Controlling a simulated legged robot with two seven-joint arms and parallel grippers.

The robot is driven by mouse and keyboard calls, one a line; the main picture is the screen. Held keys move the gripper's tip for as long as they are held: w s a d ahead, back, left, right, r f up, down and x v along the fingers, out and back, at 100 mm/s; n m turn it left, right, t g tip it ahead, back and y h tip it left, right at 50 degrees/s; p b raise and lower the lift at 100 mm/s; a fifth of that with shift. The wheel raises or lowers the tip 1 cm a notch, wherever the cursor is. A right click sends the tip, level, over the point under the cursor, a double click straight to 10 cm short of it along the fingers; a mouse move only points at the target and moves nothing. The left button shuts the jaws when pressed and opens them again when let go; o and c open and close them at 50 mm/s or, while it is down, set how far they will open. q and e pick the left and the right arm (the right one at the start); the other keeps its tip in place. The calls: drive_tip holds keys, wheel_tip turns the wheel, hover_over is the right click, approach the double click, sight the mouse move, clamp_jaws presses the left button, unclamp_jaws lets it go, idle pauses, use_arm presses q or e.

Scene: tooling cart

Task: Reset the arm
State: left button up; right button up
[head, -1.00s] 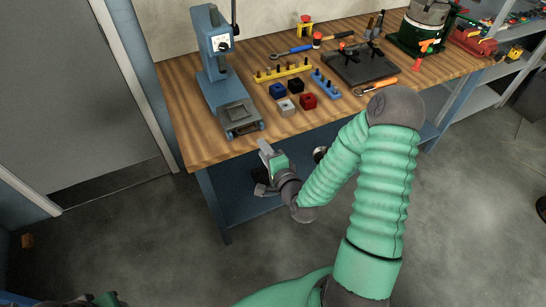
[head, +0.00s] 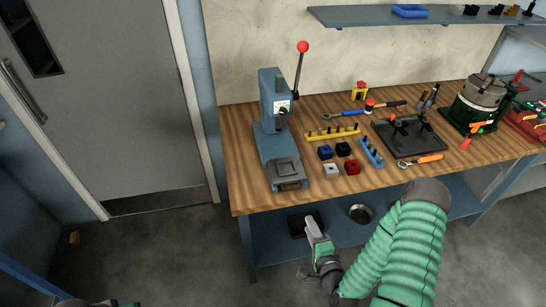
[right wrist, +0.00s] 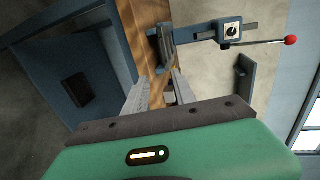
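My right arm comes up from the lower right of the head view, with a green ribbed sleeve. Its gripper (head: 312,226) is in front of the workbench, just beyond its front edge and below the press in the picture. In the right wrist view the two grey fingers (right wrist: 160,92) stand apart with nothing seen between them, so it is open and empty. The workbench (head: 245,190) has a wooden top and a blue frame. My left gripper does not show; only a small part of my body or left arm shows at the bottom left.
A blue arbor press (head: 272,115) with a red-knobbed lever stands at the bench's left end. Small coloured blocks (head: 352,167), a yellow peg rack (head: 333,133) and a dark fixture plate (head: 410,138) lie right of it.

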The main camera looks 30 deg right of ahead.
drive_tip(key=w+a+f+n+g+y, duration=0.2)
drive_tip(key=a+n+g+y, duration=0.4)
drive_tip(key=n, duration=0.7)
drive_tip(key=s+a+r+n+g+h, duration=0.2)
drive_tip(key=s+a+r+n+g, duration=0.4)
drive_tip(key=s+r, duration=0.3)
drive_tip(key=shift+s+a+r+n+h, duration=0.4)
drive_tip(key=shift+r+n, duration=0.2)
drive_tip(key=shift+n, duration=0.2)
drive_tip(key=shift+d, duration=0.2)
